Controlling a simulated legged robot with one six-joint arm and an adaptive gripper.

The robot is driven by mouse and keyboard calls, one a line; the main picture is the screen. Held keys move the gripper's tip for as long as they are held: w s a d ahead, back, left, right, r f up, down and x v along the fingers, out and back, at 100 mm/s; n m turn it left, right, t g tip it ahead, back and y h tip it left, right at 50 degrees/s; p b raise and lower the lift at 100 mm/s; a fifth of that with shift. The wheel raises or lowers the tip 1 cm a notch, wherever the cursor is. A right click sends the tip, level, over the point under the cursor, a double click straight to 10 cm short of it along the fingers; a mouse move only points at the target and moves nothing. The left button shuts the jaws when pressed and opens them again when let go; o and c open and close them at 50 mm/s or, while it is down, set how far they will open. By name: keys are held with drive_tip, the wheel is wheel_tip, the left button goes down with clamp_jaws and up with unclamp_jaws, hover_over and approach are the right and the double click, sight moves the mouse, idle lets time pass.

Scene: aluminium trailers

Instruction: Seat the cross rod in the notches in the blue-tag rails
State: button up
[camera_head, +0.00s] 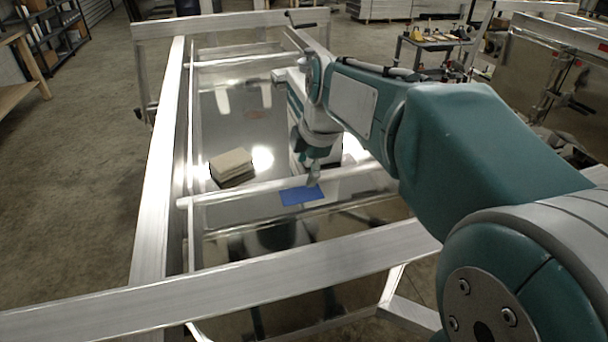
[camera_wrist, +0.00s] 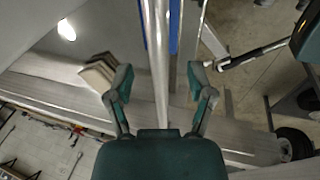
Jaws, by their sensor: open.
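The cross rod (camera_head: 235,192) is a pale round metal bar lying crosswise in the trailer frame. Its left end (camera_head: 183,203) reaches the inner left rail; its right end is hidden behind my arm. A blue tag (camera_head: 301,196) shows just on the near side of the rod. My gripper (camera_head: 314,177) is at the rod, above the tag. In the wrist view the open fingers (camera_wrist: 158,80) stand on either side of the rod (camera_wrist: 157,50), with gaps on both sides. Blue (camera_wrist: 175,25) shows beside the rod there. I cannot tell whether the rod sits in notches.
A stack of tan blocks (camera_head: 232,167) lies on the shiny sheet (camera_head: 235,118) behind the rod. The long left beam (camera_head: 160,170) and the near beam (camera_head: 250,269) bound the frame. A tool cart (camera_head: 432,43) stands at the back right. Open floor lies left.

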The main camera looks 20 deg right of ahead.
drive_tip(key=v, duration=0.9)
